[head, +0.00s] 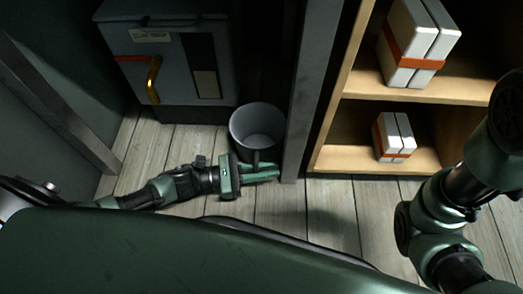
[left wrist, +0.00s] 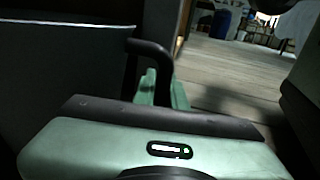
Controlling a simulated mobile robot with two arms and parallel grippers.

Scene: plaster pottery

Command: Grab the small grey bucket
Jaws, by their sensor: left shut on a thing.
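The small grey bucket (head: 250,120) stands upright on the plank floor, in front of a dark cabinet and left of a grey post. Its handle faces me. My left gripper (head: 262,172) lies low at the near side of the bucket, shut on the handle. In the left wrist view the bucket's dark wall (left wrist: 60,80) fills the left, and its curved handle (left wrist: 150,48) comes down to my green fingers (left wrist: 162,90). The lower part of the handle is hidden by the gripper. My right arm shows at the right, but its gripper is out of view.
The dark cabinet (head: 172,85) with a brass handle (head: 153,80) stands behind the bucket. The grey post (head: 312,90) rises close to its right. Wooden shelves (head: 415,98) with white, orange-banded blocks (head: 394,137) stand further right. The floor (head: 335,205) is clear in front.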

